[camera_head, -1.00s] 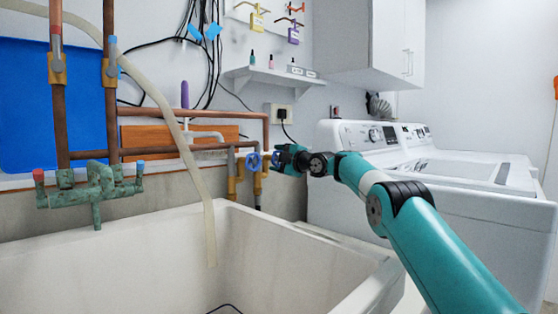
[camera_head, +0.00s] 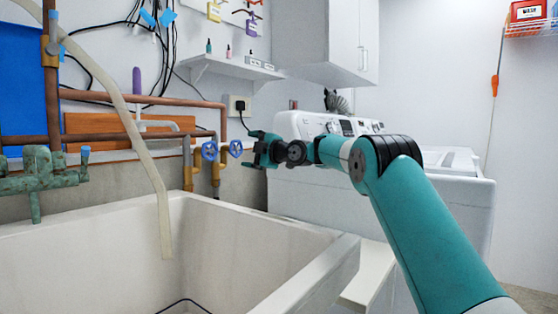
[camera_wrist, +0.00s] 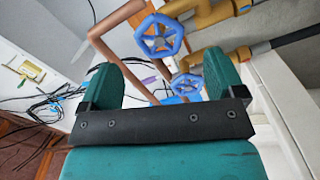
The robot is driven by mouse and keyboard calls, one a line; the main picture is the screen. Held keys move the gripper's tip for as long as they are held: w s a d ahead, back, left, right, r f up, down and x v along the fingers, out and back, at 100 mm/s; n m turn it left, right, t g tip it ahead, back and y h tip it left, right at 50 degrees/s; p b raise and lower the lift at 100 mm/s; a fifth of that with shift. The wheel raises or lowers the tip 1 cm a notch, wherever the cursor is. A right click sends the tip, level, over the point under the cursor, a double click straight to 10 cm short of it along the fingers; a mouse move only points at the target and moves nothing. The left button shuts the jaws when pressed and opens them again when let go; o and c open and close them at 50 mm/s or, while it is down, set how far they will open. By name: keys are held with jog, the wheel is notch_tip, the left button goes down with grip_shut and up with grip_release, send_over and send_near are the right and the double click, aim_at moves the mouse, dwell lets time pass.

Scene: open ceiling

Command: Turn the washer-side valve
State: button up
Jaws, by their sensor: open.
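Two blue handwheel valves sit side by side on pipes at the wall behind the sink. The washer-side valve (camera_head: 236,148) is the right one; the other blue valve (camera_head: 210,150) is left of it. My gripper (camera_head: 251,151) is open and empty, just right of the washer-side valve with a small gap. In the wrist view, the nearer, larger wheel, seemingly the washer-side valve (camera_wrist: 160,36), shows beyond the upper ends of my open fingers (camera_wrist: 160,62). The other wheel (camera_wrist: 188,86) shows between the fingers, farther back.
A white washer (camera_head: 320,124) stands right of the valves, behind my arm. The white sink (camera_head: 250,236) lies below, with a pale hose (camera_head: 150,165) hanging into it. Copper pipes (camera_head: 150,98) run along the wall. A black plug (camera_head: 241,105) sits above the valves.

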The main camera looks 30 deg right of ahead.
jog(key=b+v, duration=0.1)
jog(key=v, duration=0.9)
jog(key=shift+s+d, duration=0.15)
jog(key=shift+s, duration=0.15)
